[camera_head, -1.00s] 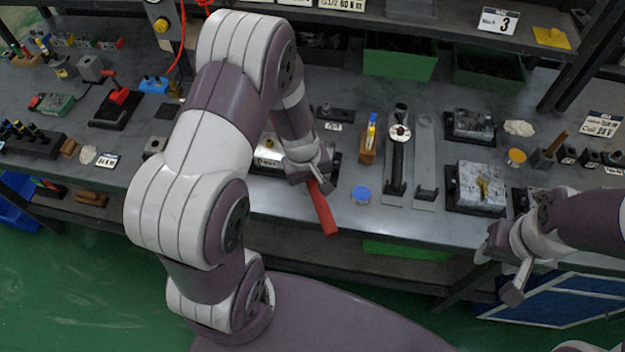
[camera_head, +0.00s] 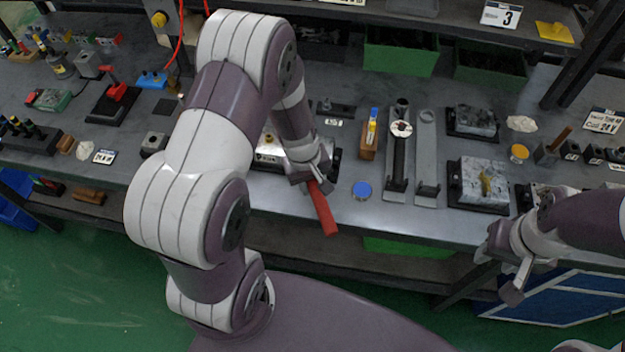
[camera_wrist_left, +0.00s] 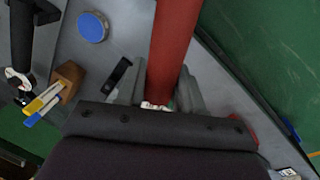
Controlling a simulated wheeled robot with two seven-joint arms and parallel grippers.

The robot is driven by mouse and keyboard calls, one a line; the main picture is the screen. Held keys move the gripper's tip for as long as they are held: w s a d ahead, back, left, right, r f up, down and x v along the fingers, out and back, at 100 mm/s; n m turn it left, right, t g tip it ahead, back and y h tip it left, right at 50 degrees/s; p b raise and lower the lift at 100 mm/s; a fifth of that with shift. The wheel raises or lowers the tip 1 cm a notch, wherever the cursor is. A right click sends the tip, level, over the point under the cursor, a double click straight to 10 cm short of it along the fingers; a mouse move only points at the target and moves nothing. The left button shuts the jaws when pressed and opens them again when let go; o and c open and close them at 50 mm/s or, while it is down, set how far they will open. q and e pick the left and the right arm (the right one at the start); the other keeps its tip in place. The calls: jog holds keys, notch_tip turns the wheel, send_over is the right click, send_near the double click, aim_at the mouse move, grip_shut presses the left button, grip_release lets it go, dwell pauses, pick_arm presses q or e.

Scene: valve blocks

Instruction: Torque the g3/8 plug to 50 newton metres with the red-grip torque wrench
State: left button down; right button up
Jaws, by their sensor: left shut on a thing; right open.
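The red-grip torque wrench (camera_head: 323,208) is held by my left gripper (camera_head: 314,178) at the front of the bench, its red grip sticking out over the front edge. In the left wrist view the red grip (camera_wrist_left: 172,45) runs up from between the fingers of my left gripper (camera_wrist_left: 160,98). The wrench's head and the g3/8 plug are hidden or cannot be made out behind my left arm. A metal block (camera_head: 268,158) on a dark base shows partly behind that arm. My right gripper (camera_head: 497,270) is open and empty in front of the bench at the right.
A blue round disc (camera_head: 361,190) lies right of the wrench. A wooden block with coloured pens (camera_head: 370,140) and an upright-looking dark tool in a rack (camera_head: 398,160) stand beyond it. Grey valve blocks (camera_head: 484,185) sit at the right. Green bins (camera_head: 401,52) stand at the back.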

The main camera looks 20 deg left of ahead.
pick_arm(q)
jog(key=shift+s+a+m+b, duration=0.15)
jog(key=shift+a+m+b, duration=0.15)
jog(key=shift+b, duration=0.15)
jog(key=shift+s+a+m+b, duration=0.55)
jog(key=shift+a+m, duration=0.15)
jog(key=shift+a, duration=0.1)
jog(key=shift+s+a+m+b, duration=0.65)
jog(key=shift+a+m+b, duration=0.1)
jog(key=shift+a+m, duration=0.2)
jog(key=shift+a, duration=0.1)
